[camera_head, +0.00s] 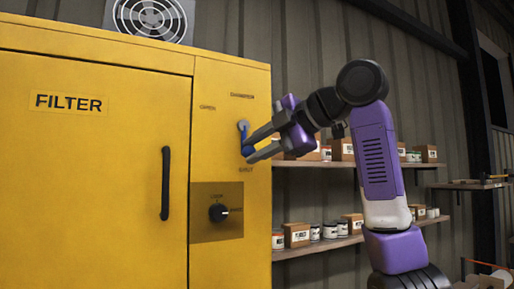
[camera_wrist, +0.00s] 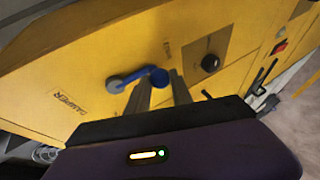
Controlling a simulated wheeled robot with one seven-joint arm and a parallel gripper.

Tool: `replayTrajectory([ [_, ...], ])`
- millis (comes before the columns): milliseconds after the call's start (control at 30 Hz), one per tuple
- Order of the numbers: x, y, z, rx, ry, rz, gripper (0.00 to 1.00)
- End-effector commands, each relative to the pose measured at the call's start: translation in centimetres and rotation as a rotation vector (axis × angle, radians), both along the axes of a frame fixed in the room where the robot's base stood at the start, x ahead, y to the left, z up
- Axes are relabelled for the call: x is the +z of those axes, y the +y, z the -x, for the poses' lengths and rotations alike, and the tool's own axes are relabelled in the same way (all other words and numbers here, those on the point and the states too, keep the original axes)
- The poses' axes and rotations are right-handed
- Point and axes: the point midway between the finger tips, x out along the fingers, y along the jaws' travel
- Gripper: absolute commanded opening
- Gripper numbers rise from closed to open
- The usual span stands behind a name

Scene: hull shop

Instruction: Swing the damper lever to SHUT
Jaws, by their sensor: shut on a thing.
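The damper lever (camera_head: 243,135) is blue, on a grey round pivot on the yellow cabinet's right-hand panel, below the DAMPER label (camera_head: 242,95). It hangs down from the pivot towards the SHUT label (camera_head: 246,169); the OPEN label (camera_head: 207,107) is up and left. My gripper (camera_head: 248,150) reaches in from the right, its two fingers around the lever's lower end. In the wrist view the lever (camera_wrist: 138,79) runs from its pivot away from the DAMPER label, and its blue knob sits between my gripper's fingertips (camera_wrist: 160,82). The fingers partly hide the lever's end.
The yellow cabinet (camera_head: 110,150) has a FILTER door with a black handle (camera_head: 165,183). A recessed black knob (camera_head: 218,212) sits below the lever. Shelves (camera_head: 330,243) with boxes and cans stand behind my arm at right.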

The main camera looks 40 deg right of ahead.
Motion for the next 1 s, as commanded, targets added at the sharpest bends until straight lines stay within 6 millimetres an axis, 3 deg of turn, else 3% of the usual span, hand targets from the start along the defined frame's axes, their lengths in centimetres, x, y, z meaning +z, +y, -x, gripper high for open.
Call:
replayTrajectory([
  [200,-0.4,0.1,0.0,0.002,0.010,0.003,0.00],
  [233,-0.4,0.1,0.0,0.002,0.010,0.003,0.29],
  [267,-0.4,0.1,0.0,0.002,0.010,0.003,0.35],
  [633,0.0,-0.1,0.4,-0.001,0.002,0.001,0.35],
  [1000,1.8,-0.8,5.6,-0.001,0.003,0.001,0.35],
])
